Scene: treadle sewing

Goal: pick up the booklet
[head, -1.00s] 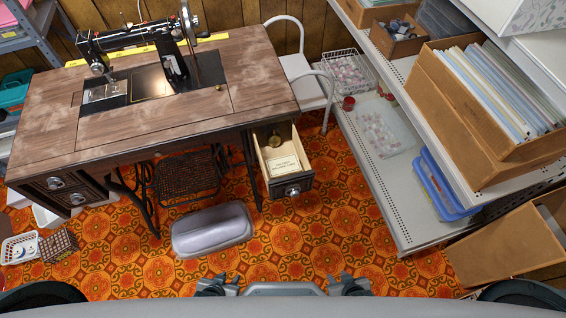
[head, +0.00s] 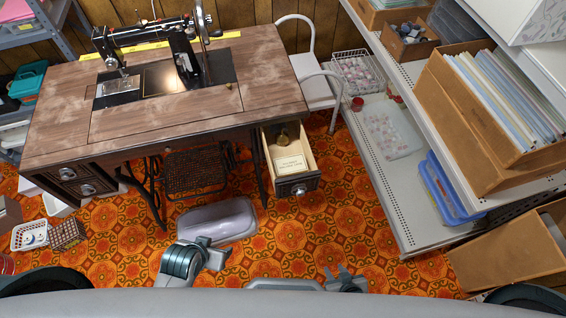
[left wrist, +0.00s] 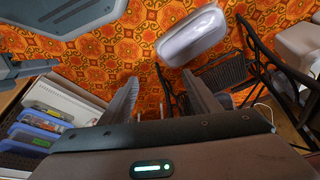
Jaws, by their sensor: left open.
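The booklet (head: 290,163), a small cream piece with dark print, lies in the open drawer (head: 310,183) at the right end of the sewing table. A brass-coloured round object (head: 283,140) sits behind it in the drawer. My left gripper (head: 203,255) is low and to the left of the drawer, well apart from the booklet. In the left wrist view its two fingers (left wrist: 162,97) are spread with nothing between them. The booklet does not show in that view. My right gripper (head: 345,281) is at the bottom edge of the head view; its jaws are unclear.
The sewing table (head: 150,125) carries a black sewing machine (head: 155,35). A lilac-grey padded object (head: 217,220) lies on the patterned floor between my left gripper and the treadle (head: 195,172). Metal shelves (head: 400,200) stand on the right. Floor in front of the drawer is clear.

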